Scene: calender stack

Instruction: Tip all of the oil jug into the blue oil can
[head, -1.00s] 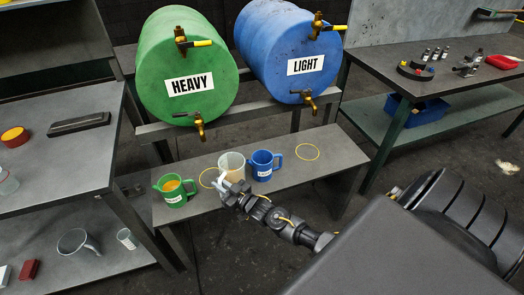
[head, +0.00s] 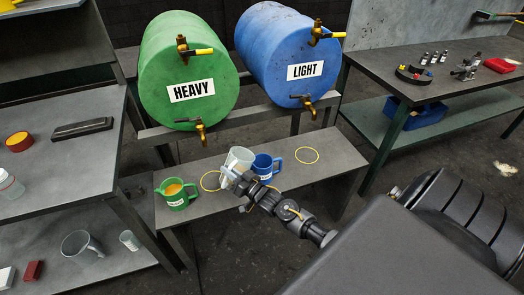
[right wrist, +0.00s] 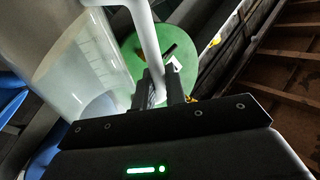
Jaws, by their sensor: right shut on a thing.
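The oil jug (head: 241,156) is a clear, whitish jug, tilted toward the right beside the blue oil can, with its upper part close to the can's rim. In the right wrist view, the jug (right wrist: 80,65) fills the left side with its pale handle (right wrist: 147,40) between my fingers. My right gripper (head: 229,172) is shut on that handle. The blue oil can (head: 264,168) stands upright on the low bench, partly hidden by my arm. I cannot tell how much oil is in the jug or whether any is flowing. My left gripper is out of view.
A green can (head: 176,198) with amber oil stands at the bench's left end. Yellow rings (head: 307,155) mark the bench (head: 335,150). Behind stand a green HEAVY drum (head: 185,65) and a blue LIGHT drum (head: 290,45) with brass taps.

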